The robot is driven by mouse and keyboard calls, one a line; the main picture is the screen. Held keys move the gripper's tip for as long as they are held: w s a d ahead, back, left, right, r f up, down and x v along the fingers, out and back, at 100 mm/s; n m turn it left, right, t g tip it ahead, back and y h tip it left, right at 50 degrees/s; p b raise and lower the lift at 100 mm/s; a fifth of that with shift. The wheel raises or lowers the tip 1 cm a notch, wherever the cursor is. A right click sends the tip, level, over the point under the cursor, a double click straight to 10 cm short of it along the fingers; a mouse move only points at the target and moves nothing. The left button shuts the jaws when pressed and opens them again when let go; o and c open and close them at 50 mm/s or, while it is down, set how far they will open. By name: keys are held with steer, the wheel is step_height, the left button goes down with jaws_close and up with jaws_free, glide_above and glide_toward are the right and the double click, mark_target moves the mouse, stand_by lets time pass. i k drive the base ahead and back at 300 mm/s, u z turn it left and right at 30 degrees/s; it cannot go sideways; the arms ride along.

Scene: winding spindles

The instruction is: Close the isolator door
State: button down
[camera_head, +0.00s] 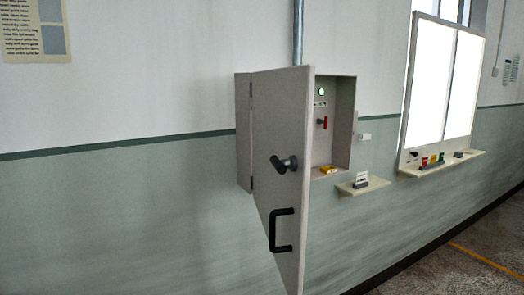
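The isolator door (275,130) is a grey panel hinged on the left side of the wall-mounted isolator box (345,115). It stands open, swung out from the wall towards me, and hides part of the box. The door carries a dark round knob or latch (284,164) and, below it, a black bow handle (281,230). Inside the box I see a lit green lamp (321,91), a red switch lever (323,122) and a yellow item (328,170) at the bottom edge. My gripper is not in this view.
A small shelf (375,188) with a small sign juts from the wall right of the box. Further right, a bright white board (440,80) has a ledge (450,164) holding small coloured objects. A conduit (298,30) runs up above the box. Floor shows at lower right.

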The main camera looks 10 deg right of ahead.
mark_target(283, 99)
steer(key=u, duration=0.05)
steer(key=i, duration=0.9)
steer(key=u, duration=1.1)
steer(key=k, duration=0.6)
steer(key=u, duration=0.05)
